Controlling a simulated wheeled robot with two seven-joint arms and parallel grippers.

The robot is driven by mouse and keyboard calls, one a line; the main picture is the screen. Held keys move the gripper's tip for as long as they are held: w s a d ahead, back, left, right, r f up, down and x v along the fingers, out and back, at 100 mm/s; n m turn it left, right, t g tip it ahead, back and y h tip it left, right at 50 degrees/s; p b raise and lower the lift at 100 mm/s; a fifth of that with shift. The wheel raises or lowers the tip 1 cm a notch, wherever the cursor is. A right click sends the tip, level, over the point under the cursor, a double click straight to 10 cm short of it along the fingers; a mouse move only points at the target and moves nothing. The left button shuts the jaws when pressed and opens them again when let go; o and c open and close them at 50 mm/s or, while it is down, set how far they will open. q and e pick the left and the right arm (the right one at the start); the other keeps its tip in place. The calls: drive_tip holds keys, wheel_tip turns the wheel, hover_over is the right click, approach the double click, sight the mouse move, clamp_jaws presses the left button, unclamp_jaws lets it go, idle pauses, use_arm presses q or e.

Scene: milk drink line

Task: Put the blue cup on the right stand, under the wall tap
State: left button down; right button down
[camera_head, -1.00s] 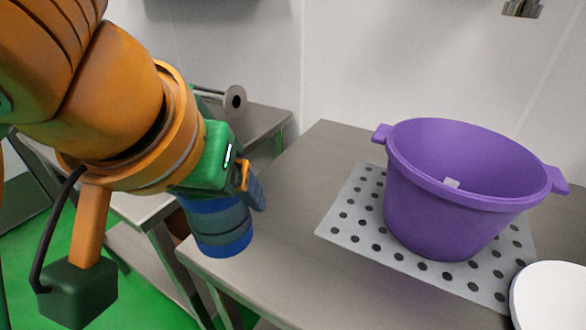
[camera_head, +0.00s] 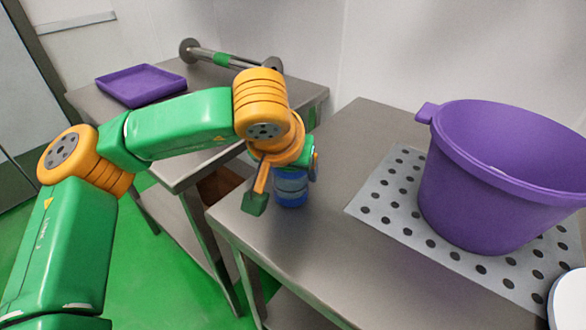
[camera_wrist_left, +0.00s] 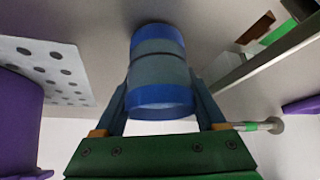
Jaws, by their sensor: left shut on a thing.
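The blue cup (camera_head: 291,188), with a grey band around it, is upright in my left gripper (camera_head: 300,168). The gripper's fingers are shut on it from both sides, which also shows in the wrist view, where the cup (camera_wrist_left: 157,75) sits between the fingers (camera_wrist_left: 160,98). The cup is over the left part of the right steel stand (camera_head: 325,225); I cannot tell whether it touches the top. The wall tap is out of view now. My right gripper is not in view.
A purple bucket (camera_head: 490,190) stands on a perforated grey plate (camera_head: 385,205) on the right stand. A white round thing (camera_head: 570,300) is at the lower right. The left stand holds a purple tray (camera_head: 140,86) and a metal bar fixture (camera_head: 228,60). Bare steel lies between cup and plate.

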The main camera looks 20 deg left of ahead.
use_arm(q)
drive_tip(key=shift+f, duration=0.2)
unclamp_jaws()
drive_tip(key=shift+r, duration=0.45)
drive_tip(key=p+v, duration=0.1)
drive_tip(key=v, duration=1)
drive_tip(key=shift+s+r, duration=0.25)
drive_tip(key=shift+s, duration=0.05)
